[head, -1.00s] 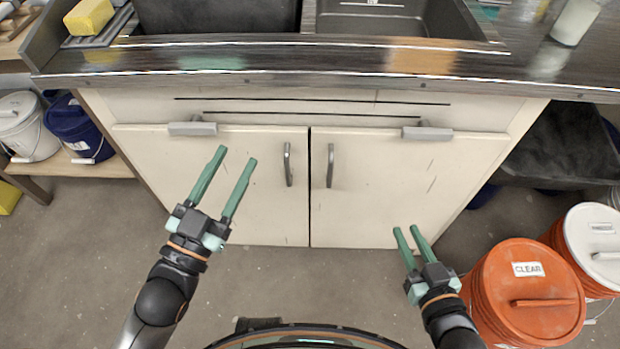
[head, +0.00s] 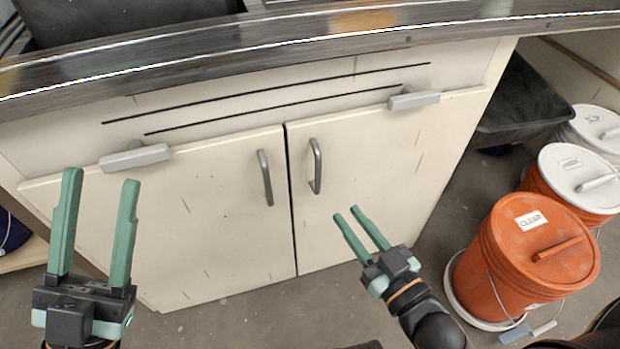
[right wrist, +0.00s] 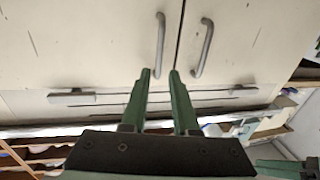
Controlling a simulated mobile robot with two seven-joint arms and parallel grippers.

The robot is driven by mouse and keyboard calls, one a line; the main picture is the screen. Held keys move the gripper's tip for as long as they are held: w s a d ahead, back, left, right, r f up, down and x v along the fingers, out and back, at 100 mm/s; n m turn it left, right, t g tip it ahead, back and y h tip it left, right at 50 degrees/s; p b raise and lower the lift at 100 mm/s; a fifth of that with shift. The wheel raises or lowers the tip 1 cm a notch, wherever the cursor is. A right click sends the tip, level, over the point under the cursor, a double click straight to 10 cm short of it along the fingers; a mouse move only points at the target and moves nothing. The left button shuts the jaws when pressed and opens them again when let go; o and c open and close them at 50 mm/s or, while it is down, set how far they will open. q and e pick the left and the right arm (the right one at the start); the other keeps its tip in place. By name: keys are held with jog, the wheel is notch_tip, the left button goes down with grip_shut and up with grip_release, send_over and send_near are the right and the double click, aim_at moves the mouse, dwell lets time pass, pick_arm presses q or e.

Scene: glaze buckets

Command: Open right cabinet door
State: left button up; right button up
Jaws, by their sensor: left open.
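The right cabinet door (head: 385,165) is a cream panel, shut against the cabinet front. Its grey bar handle (head: 315,166) stands upright near the seam with the left door (head: 190,220), which is also shut and has its own handle (head: 265,177). My right gripper (head: 347,211) is open and empty, in front of the right door, below its handle and apart from it. In the right wrist view, its two green fingers (right wrist: 160,72) stand apart, with both handles seen beyond them. My left gripper (head: 101,176) is open and empty before the left door.
The dark countertop (head: 300,48) overhangs the cabinet. Grey blocks sit at the top edges of the left door (head: 135,159) and right door (head: 414,100). An orange bucket (head: 520,285) and white-lidded buckets stand at the right, beside a black tub (head: 515,105).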

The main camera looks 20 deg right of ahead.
aim_at(319, 178)
jog(key=b+x, duration=0.2)
jog(key=x, duration=1)
jog(key=shift+b, duration=0.35)
jog(key=shift+c, duration=0.2)
grip_shut()
dwell(0.8)
